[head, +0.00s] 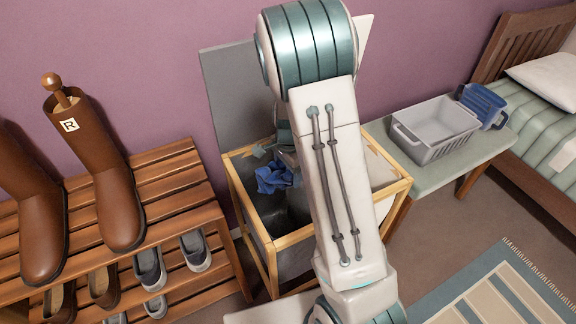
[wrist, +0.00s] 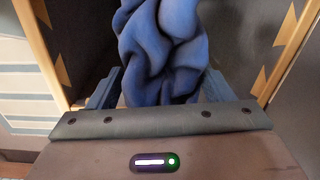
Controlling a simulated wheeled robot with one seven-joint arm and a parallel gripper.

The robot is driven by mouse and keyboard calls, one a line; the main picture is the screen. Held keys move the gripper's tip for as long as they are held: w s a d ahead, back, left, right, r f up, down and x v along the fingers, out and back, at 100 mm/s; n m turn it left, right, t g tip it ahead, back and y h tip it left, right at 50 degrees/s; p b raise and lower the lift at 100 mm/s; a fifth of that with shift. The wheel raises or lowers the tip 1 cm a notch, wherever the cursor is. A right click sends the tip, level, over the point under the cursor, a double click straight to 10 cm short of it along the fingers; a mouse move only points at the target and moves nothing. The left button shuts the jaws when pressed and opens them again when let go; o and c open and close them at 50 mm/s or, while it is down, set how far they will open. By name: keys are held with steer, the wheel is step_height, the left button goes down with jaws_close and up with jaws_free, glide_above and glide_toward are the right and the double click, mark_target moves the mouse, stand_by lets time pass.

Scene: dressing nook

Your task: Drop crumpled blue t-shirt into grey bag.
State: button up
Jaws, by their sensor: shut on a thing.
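The crumpled blue t-shirt (head: 273,179) hangs inside the opening of the grey bag (head: 296,208), which sits in a light wooden frame. My gripper (head: 271,155) is shut on the t-shirt, pointing down into the opening. In the wrist view, the t-shirt (wrist: 165,40) bulges out beyond the two fingers of my gripper (wrist: 160,88), with dark bag interior around it. The wooden frame shows on both sides there. I cannot tell whether the t-shirt touches the bag's inside.
A grey raised panel (head: 232,95) stands behind the bag. Left is a wooden shoe rack (head: 178,185) with tall brown boots (head: 116,200) and several shoes. Right is a bench (head: 436,172) with a grey basket (head: 440,132) and a blue container (head: 484,104). A bed stands far right.

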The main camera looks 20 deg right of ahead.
steer(key=shift+f, duration=0.15)
steer(key=o, duration=1.1)
steer(key=r+p, duration=0.1)
steer(key=r, duration=0.8)
steer(key=r+p, duration=0.1)
steer(key=r, duration=0.4)
steer(key=shift+s+d+p, duration=0.1)
steer(key=shift+s+p, duration=0.2)
